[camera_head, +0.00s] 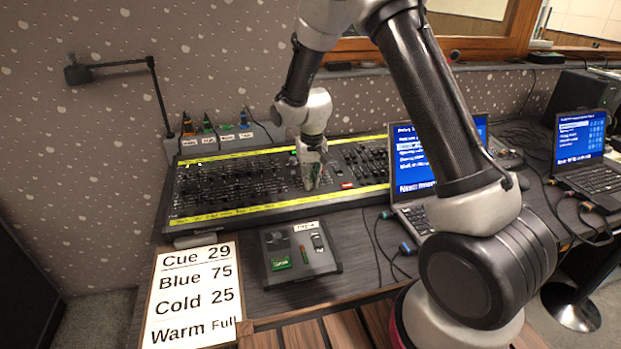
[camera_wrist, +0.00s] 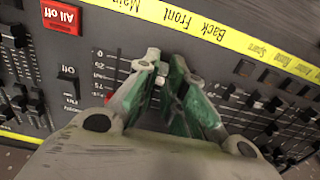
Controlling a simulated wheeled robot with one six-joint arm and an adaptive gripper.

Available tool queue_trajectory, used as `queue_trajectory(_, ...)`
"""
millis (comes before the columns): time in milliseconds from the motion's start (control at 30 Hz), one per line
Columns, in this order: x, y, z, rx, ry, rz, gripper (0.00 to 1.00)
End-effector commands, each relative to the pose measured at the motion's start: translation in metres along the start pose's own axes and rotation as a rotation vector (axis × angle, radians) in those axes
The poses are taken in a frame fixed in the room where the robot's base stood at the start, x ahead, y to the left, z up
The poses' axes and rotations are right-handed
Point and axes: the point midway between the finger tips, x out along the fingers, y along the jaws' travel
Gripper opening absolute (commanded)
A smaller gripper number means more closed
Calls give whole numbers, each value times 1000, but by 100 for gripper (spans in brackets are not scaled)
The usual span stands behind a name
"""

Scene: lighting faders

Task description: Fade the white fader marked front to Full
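The lighting desk (camera_head: 240,214) is a black console with rows of faders between yellow label strips. In the wrist view the yellow strip (camera_wrist: 235,43) reads "Front" and "Back" upside down. My gripper (camera_wrist: 164,66) points down at the desk, its green-padded fingertips close together just below the "Front" label. A small white fader cap (camera_wrist: 163,70) shows between the tips, which appear closed around it. My fingers hide most of its slot. In the head view my gripper (camera_head: 311,184) is low over the desk's middle, and the fader cannot be made out there.
A red "All off" button (camera_wrist: 61,16) and other dark faders (camera_wrist: 250,98) are close by. A small control box (camera_head: 300,252) and a cue sheet (camera_head: 193,295) lie in front. A laptop (camera_head: 412,165) stands right of the desk, partly behind my arm.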

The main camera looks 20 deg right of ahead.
Motion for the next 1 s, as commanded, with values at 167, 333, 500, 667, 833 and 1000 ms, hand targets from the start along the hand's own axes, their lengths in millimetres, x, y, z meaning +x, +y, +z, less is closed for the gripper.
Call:
queue_trajectory(167,0,0,0,0,0,0,2)
queue_trajectory(333,0,0,-5,0,0,0,2)
queue_trajectory(500,0,0,-14,1,0,0,2)
queue_trajectory(667,0,0,-22,1,0,0,2)
queue_trajectory(833,0,0,-30,1,1,0,2)
queue_trajectory(1000,0,0,-39,0,0,0,2)
